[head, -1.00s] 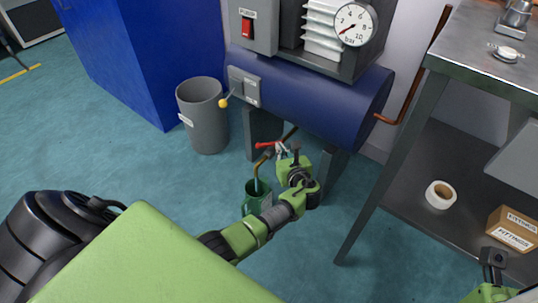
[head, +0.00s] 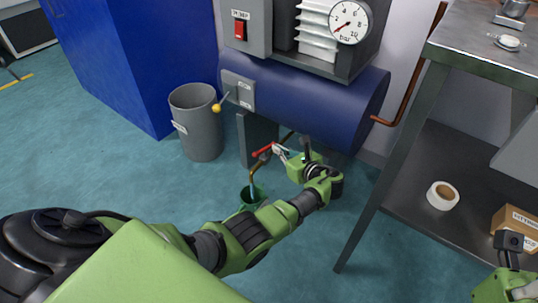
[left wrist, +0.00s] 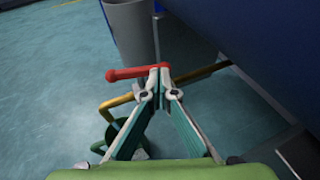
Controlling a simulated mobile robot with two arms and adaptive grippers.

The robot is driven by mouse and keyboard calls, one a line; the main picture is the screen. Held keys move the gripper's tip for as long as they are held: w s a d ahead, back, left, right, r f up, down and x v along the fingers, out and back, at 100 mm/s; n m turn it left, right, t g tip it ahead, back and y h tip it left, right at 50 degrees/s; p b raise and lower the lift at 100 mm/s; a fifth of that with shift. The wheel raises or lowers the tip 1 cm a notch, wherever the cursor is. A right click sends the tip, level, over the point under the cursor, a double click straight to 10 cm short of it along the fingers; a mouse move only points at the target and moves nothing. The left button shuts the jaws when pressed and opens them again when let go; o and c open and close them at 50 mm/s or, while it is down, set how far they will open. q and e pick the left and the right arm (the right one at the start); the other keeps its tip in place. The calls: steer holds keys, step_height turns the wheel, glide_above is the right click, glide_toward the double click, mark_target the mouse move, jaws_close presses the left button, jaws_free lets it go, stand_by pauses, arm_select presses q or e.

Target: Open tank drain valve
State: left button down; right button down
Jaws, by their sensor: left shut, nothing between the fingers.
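The drain valve's red lever (head: 262,149) sits on a brass pipe (head: 254,168) below the blue tank (head: 300,100). The lever also shows in the left wrist view (left wrist: 132,73), pointing left across the pipe. My left gripper (head: 279,150) comes at the valve from the right. In the left wrist view its fingertips (left wrist: 158,84) are together with nothing between them, close by the lever's right end; I cannot tell whether they touch it. A green bucket (head: 247,199) stands under the pipe's end, partly hidden by my arm. My right gripper (head: 508,243) is at the lower right, its fingers unclear.
A pressure gauge (head: 350,22) and a red switch (head: 239,30) sit above the tank. A grey bin (head: 197,125) stands left of it. A metal workbench (head: 470,50) with a lower shelf is at the right. Floor at the left is open.

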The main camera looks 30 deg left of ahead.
arm_select(q)
steer(key=v, duration=0.6)
steer(key=shift+d, duration=0.35)
steer(key=shift+s+r, duration=0.1)
steer(key=shift+s, duration=0.05)
steer(key=shift+s, duration=0.1)
